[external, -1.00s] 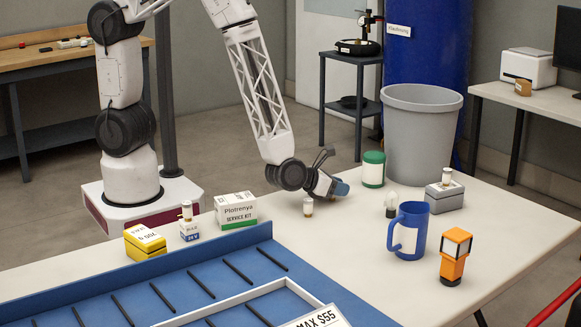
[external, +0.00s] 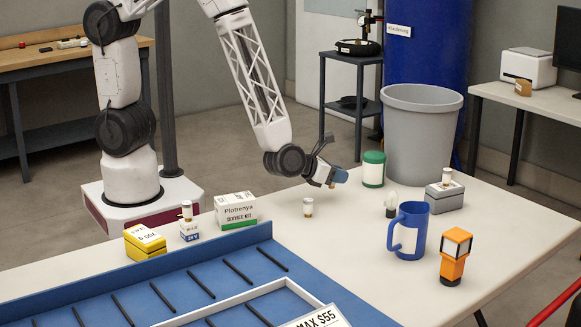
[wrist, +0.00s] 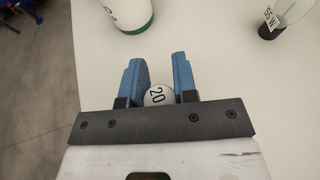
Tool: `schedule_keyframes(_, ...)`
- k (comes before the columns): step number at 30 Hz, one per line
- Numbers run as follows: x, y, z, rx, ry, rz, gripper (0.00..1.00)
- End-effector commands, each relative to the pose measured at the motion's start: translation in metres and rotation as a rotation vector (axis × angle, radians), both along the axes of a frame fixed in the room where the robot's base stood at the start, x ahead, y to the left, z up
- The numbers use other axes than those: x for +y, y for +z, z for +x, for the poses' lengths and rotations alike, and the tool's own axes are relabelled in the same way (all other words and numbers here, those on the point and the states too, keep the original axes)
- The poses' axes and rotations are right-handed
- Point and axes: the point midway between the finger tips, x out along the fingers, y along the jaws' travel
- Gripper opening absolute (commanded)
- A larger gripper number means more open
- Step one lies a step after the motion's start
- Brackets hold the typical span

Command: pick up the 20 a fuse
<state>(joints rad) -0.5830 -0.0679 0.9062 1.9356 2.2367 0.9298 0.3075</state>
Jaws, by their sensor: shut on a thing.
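A white round-topped piece marked "20", the 20 A fuse (wrist: 157,95), sits between the blue fingers of my gripper (wrist: 158,70) in the wrist view. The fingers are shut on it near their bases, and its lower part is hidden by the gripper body. In the external view, my gripper (external: 339,177) is a little above the far part of the white table, just left of the green-lidded jar. The held fuse is too small to make out clearly there.
Nearby are the green-lidded jar (external: 373,169), a bulb with a dark base (external: 391,205), a grey box (external: 444,197), a blue mug (external: 410,231) and an orange lamp (external: 455,257). A blue tray (external: 200,262) lies in front.

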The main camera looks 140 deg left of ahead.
Motion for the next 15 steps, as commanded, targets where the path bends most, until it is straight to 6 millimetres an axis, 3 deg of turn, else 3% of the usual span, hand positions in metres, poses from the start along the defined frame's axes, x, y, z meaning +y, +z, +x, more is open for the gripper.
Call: schedule_keyframes(15, -0.063, 0.006, -0.07, 0.003, -0.001, -0.002, 0.04)
